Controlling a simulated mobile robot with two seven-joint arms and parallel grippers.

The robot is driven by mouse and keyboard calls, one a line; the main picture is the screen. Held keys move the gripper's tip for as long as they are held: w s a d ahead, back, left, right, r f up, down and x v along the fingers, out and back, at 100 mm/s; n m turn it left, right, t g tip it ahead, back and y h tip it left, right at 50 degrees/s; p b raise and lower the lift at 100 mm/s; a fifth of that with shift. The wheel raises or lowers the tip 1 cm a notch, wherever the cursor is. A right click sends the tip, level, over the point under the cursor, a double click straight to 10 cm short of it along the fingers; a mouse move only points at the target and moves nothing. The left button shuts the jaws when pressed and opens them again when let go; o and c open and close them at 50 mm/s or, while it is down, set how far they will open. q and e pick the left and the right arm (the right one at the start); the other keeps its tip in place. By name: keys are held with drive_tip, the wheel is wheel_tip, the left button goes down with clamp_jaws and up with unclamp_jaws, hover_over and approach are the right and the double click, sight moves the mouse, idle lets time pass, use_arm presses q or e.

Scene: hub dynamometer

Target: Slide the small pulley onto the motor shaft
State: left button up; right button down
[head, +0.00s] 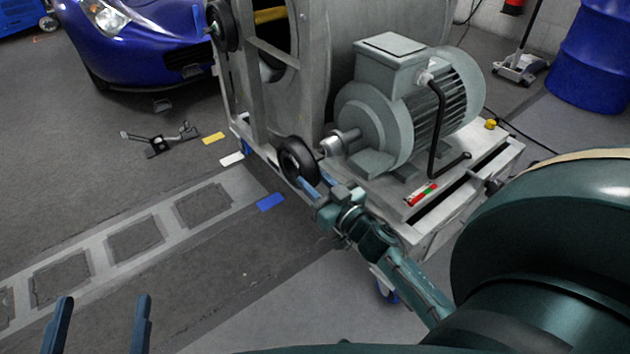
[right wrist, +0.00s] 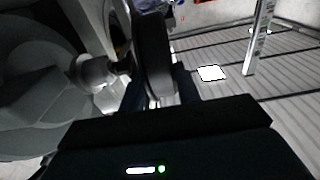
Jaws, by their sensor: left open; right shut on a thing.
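The small pulley (head: 291,160) is a dark wheel in the head view, at the left end of the grey motor (head: 379,122). My right gripper (head: 306,184) is shut on its lower rim. The pulley stands upright, facing the motor shaft (head: 336,145). In the right wrist view the pulley (right wrist: 151,55) rises from between my fingers, and the shaft (right wrist: 97,70) points at its face from the left. The shaft's tip is close to the pulley's hub; I cannot tell whether it is inside the bore. My left gripper (head: 100,324) is open and empty over the floor at lower left.
A larger dark pulley (head: 222,26) is at the upper left of the machine. A blue car (head: 145,43) stands behind. The floor at left is mostly clear.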

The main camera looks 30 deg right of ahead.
drive_tip(key=shift+d+r, duration=0.1)
drive_tip(key=shift+d, duration=0.05)
drive_tip(key=shift+w+d, duration=0.15)
drive_tip(key=shift+d, duration=1.1)
drive_tip(key=shift+d, duration=0.15)
drive_tip(key=shift+w+d, duration=0.1)
drive_tip(key=shift+d, duration=1.05)
drive_tip(key=shift+d, duration=0.1)
drive_tip(key=shift+w+d+p, duration=0.1)
drive_tip(key=shift+d+p, duration=0.2)
drive_tip(key=shift+d, duration=0.85)
drive_tip(key=shift+d, duration=0.2)
